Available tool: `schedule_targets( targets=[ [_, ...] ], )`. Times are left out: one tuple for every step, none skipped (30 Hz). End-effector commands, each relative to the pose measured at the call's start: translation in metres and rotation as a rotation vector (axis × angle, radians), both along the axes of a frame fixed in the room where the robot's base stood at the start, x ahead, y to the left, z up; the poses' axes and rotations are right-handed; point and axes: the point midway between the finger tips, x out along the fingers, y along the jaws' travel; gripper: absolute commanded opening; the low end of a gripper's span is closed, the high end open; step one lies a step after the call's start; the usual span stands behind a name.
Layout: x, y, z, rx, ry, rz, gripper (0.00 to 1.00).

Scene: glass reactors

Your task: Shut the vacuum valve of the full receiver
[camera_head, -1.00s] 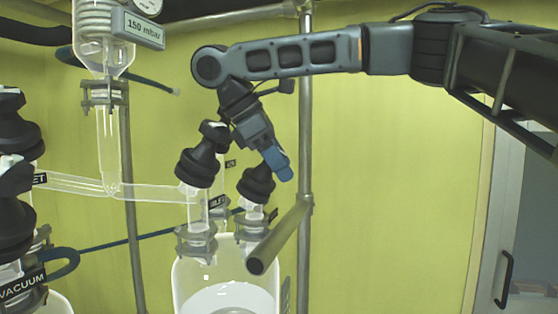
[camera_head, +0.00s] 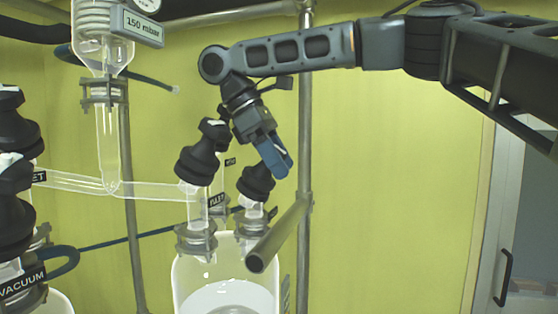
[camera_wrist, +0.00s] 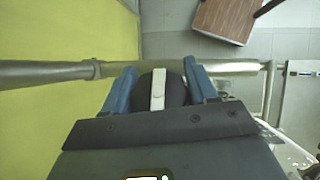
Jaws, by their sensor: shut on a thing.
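The right glass receiver (camera_head: 182,277) holds whitish contents (camera_head: 228,298) in its lower visible part; its bottom is out of frame. Two black-knobbed valves stand on its top. The left one (camera_head: 197,163) joins the glass side tube and has a partly readable label beside it. The right one (camera_head: 256,183) is at my gripper; I see no readable label on it. My gripper (camera_head: 284,165), with blue fingers, reaches down to this right knob. In the wrist view the fingers close on both sides of the black knob (camera_wrist: 175,92), which has a white bar (camera_wrist: 158,89) running lengthwise between them.
A metal rail (camera_head: 280,232) juts forward just right of the valve, beside an upright pole (camera_head: 305,120). At left, another receiver's valves (camera_head: 15,200) carry a VACUUM label (camera_head: 22,284). A 150 mbar display (camera_head: 143,28) hangs above. Free room lies right of the pole.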

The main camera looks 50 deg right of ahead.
Motion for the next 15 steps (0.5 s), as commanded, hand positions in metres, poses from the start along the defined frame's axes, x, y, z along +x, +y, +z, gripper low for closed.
schedule_targets(
  targets=[
    [0.0001, 0.0002, -0.0019, 0.002, 0.001, 0.001, 0.59],
    [0.0001, 0.0002, -0.0019, 0.002, 0.001, 0.001, 0.62],
    [0.0001, 0.0002, -0.0018, 0.002, 0.001, 0.001, 0.66],
    [0.0001, 0.0002, -0.0016, 0.002, 0.001, 0.001, 0.69],
    [0.0001, 0.0001, -0.0015, 0.002, 0.001, 0.001, 0.72],
    [0.0001, 0.0002, -0.0013, 0.001, 0.001, 0.002, 0.75],
    [0.0000, 0.0001, -0.0012, 0.001, 0.001, 0.002, 0.78],
    [0.0001, 0.0002, -0.0011, 0.000, 0.000, 0.001, 0.78],
    [0.0000, 0.0002, -0.0010, 0.000, 0.000, 0.001, 0.78],
    [0.0001, 0.0001, -0.0009, 0.000, 0.000, 0.001, 0.78],
    [0.0001, 0.0001, -0.0008, 0.000, 0.000, 0.001, 0.78],
    [0.0000, 0.0001, -0.0007, 0.000, 0.000, 0.001, 0.78],
    [0.0001, 0.0001, -0.0006, 0.000, 0.000, 0.001, 0.78],
    [0.0001, 0.0001, -0.0006, 0.000, 0.000, 0.001, 0.78],
    [0.0000, 0.0000, -0.0006, 0.000, 0.000, 0.001, 0.78]
  ],
)
